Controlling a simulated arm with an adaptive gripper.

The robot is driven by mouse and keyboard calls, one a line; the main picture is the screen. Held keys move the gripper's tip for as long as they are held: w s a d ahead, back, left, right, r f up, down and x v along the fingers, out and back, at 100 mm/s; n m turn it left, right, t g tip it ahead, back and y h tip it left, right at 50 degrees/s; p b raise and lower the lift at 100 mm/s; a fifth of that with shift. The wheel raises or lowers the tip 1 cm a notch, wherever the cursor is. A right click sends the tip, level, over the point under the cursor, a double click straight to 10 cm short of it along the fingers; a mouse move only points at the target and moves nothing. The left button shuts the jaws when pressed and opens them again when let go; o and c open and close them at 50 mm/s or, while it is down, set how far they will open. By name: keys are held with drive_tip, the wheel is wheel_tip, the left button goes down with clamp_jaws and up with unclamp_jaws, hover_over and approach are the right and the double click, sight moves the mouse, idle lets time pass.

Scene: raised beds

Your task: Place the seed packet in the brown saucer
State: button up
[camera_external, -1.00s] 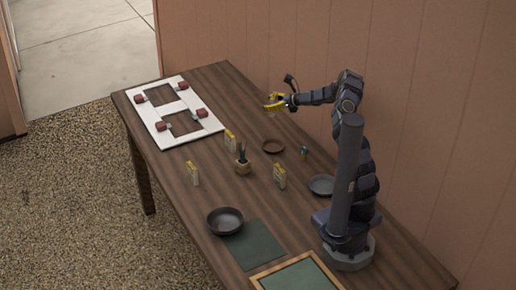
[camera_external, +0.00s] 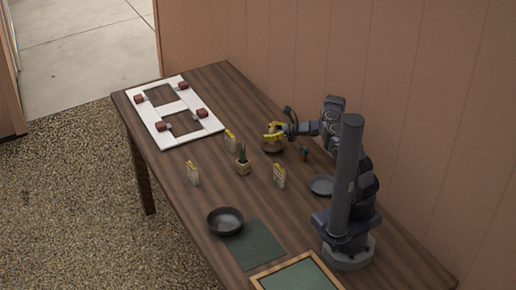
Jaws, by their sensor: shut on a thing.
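My gripper (camera_external: 272,134) is shut on the seed packet, directly above the brown saucer (camera_external: 265,150) at the back middle of the table. The packet is small here and mostly hidden by the yellow fingers; its outline is unclear. A pale patch shows just below the fingers, over the saucer's inside. I cannot tell whether the packet touches the saucer. The near rim of the saucer shows, and the gripper covers part of its far side.
Yellow-and-white packets stand at the back (camera_external: 230,140), left (camera_external: 192,174) and right (camera_external: 279,176) around a potted plant (camera_external: 243,163). A small teal item (camera_external: 304,153) and a grey dish (camera_external: 322,185) are right of the saucer. A dark bowl (camera_external: 225,221) stands in front.

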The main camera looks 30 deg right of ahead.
sight(269, 147)
drive_tip(key=shift+f, duration=1.6)
drive_tip(key=shift+f, duration=0.15)
drive_tip(key=o, duration=1.1)
